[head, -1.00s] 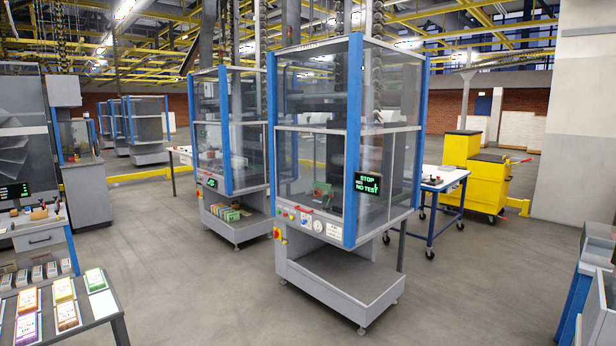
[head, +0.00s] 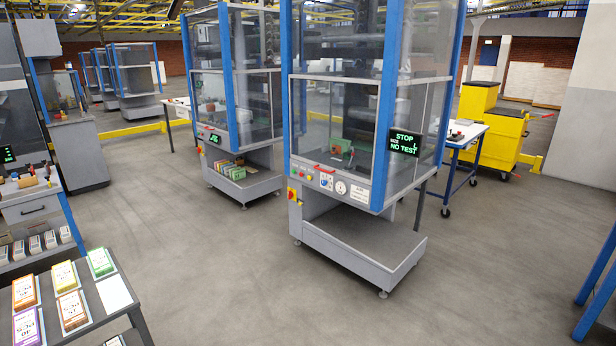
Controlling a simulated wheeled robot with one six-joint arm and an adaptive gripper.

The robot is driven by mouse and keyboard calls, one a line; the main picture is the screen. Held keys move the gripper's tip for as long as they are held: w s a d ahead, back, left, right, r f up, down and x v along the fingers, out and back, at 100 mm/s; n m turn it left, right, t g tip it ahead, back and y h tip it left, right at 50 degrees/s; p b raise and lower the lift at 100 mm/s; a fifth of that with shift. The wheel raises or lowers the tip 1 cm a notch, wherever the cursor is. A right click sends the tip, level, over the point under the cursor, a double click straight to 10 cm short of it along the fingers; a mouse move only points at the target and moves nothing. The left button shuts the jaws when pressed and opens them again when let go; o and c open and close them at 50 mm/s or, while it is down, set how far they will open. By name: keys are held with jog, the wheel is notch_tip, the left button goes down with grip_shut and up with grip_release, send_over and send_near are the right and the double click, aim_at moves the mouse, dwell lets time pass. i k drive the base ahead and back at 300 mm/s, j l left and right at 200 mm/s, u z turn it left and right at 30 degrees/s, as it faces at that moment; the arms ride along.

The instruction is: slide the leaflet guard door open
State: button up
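A glass-walled stacker machine (head: 372,190) with blue posts stands near the middle of the head view. Clear guard panels (head: 335,115) close its front and sides. I cannot tell which panel is the leaflet guard door. A red handle-like bar (head: 326,169) shows at the panel's lower edge, above a control strip with buttons and a gauge (head: 341,188). A screen on the right post reads "STOP" and "NO TEST" (head: 405,142). A second similar stacker (head: 237,125) stands behind to the left. My gripper is not in view.
A table with leaflet stacks (head: 74,312) is at the lower left. A blue-legged table (head: 466,133) and yellow cabinets (head: 493,125) stand right of the machine. A blue-framed unit edges in at the far right. The grey floor (head: 235,270) in front is clear.

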aim_at(316, 164)
jog(key=i+u, duration=0.4)
jog(key=i, duration=1.55)
jog(key=i+z, duration=0.1)
jog(key=i, duration=0.4)
jog(key=i+j+z, duration=0.1)
jog(key=i, duration=0.4)
jog(key=i+j+z, duration=0.15)
jog(key=i, duration=0.3)
jog(key=i+j+z, duration=0.1)
jog(key=i+j, duration=0.15)
jog(key=i, duration=0.25)
jog(key=i+j+z, duration=0.1)
jog(key=i, duration=0.35)
jog(key=j, duration=0.1)
